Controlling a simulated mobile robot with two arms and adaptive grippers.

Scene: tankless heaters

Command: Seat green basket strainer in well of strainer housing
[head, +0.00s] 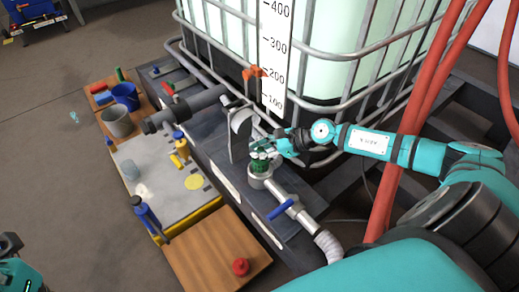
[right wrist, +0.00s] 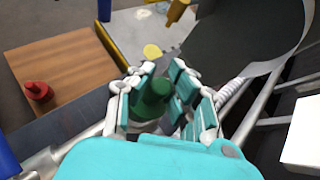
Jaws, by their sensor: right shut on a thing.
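The green basket strainer (head: 260,166) sits at the mouth of the grey strainer housing (head: 262,181) in the pipe line. It also shows in the right wrist view (right wrist: 150,100) as a dark green body between the fingers. My right gripper (head: 260,151) is shut on the strainer from above and to the right. In the head view the fingers cover its top, and I cannot tell how deep it sits in the well. In the right wrist view the strainer and fingers hide the well.
A grey curved plate (head: 240,132) stands upright just left of my gripper. A blue valve handle (head: 281,209) is on the pipe nearer me. The caged tank (head: 340,60) rises behind. A wooden board (head: 215,250) bears a red knob (head: 240,267); red hoses (head: 400,150) hang at right.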

